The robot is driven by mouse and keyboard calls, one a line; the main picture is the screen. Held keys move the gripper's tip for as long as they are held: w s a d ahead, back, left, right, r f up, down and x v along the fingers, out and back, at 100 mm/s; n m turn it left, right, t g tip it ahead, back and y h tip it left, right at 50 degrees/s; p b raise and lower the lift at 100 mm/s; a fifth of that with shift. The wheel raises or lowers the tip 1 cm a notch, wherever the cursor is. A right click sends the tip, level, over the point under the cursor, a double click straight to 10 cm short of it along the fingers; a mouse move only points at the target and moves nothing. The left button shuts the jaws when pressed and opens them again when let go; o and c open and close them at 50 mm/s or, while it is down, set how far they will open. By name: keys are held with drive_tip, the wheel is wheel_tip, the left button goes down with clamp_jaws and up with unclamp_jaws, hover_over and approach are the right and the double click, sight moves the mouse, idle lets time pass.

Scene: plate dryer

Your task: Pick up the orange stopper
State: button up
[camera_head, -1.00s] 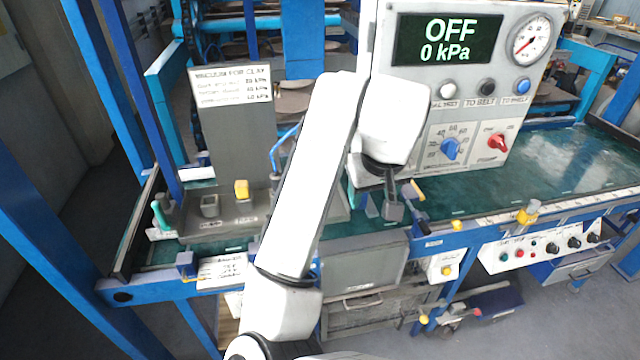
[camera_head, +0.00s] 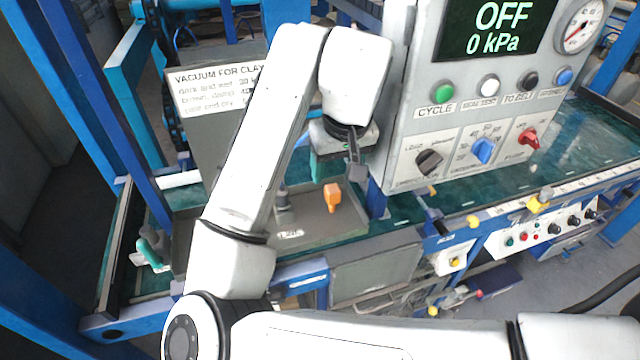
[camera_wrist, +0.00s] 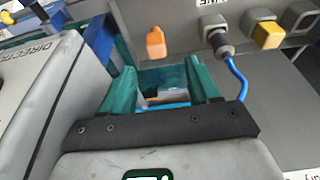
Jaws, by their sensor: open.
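The orange stopper (camera_head: 332,195) stands on the grey tray (camera_head: 350,217), in front of my gripper in the head view. It also shows at the top middle of the wrist view (camera_wrist: 155,43), beyond the fingertips and apart from them. My gripper (camera_head: 328,178) hangs over the tray's back right part, partly hidden by my own wrist in the head view. In the wrist view my gripper (camera_wrist: 160,78) has its two teal fingers spread, with nothing held between them.
A grey fitting with a blue hose (camera_wrist: 219,40) is close right of the stopper in the wrist view. Further right is a yellow block (camera_wrist: 268,35). The large control box (camera_head: 460,110) stands close to the right of my gripper. A sign board (camera_head: 215,85) rises behind the tray.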

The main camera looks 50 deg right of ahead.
sight(333, 188)
drive_tip(key=b+x, duration=0.1)
drive_tip(key=x, duration=0.4)
drive_tip(key=shift+w+d+f, duration=0.15)
drive_tip(key=shift+w+f, duration=0.1)
drive_tip(key=shift+d+p+x, duration=0.15)
drive_tip(key=shift+p+x, duration=0.15)
drive_tip(key=shift+x, duration=0.95)
drive_tip(key=shift+d+p+x, duration=0.15)
drive_tip(key=shift+p+x, duration=0.15)
drive_tip(key=shift+x, duration=1)
drive_tip(key=shift+s+r, duration=0.1)
drive_tip(key=shift+s, duration=0.05)
drive_tip(key=c, duration=1)
